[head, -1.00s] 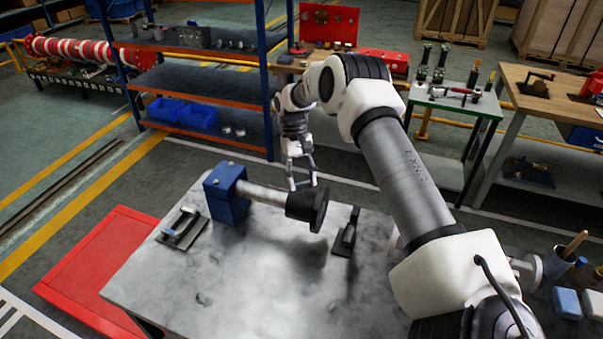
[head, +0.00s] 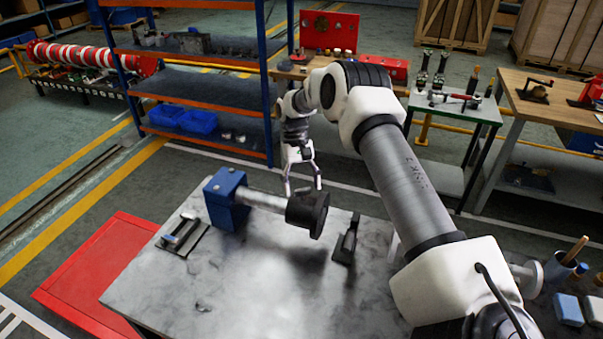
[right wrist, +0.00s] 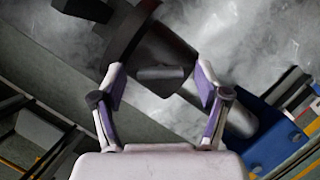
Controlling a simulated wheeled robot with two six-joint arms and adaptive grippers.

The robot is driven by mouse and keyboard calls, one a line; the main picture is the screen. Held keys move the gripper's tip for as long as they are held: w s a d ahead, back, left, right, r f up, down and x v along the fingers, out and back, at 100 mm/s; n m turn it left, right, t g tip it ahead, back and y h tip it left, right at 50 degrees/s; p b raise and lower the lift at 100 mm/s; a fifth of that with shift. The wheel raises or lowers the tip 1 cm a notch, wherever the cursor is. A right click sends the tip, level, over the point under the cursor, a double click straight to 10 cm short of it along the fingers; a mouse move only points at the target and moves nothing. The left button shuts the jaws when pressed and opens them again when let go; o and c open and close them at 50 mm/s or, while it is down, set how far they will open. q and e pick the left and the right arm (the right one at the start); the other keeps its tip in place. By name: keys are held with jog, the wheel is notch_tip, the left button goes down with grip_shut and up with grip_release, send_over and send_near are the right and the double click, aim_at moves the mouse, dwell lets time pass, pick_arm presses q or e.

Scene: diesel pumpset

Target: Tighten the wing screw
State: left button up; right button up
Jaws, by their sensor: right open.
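A dark hub with a round disc (head: 312,213) sits on the end of a grey shaft (head: 262,200), which comes out of a blue block (head: 226,198) on the table. In the right wrist view a small dark wing-like tab (right wrist: 162,78), seemingly the wing screw, stands out from the side of the hub (right wrist: 160,50). My right gripper (head: 303,190) is at the far side of the hub. In the right wrist view its open fingers (right wrist: 158,80) lie on either side of the tab, with gaps showing. My left gripper is not in view.
The grey table (head: 250,290) has a dark fixture (head: 182,236) at left and another dark upright piece (head: 346,240) right of the hub. A blue-orange shelf (head: 200,85) stands behind. The table's front is clear.

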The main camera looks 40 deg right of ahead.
jog(key=v, duration=1.1)
jog(key=shift+r, duration=0.4)
jog(key=shift+w+d, duration=0.1)
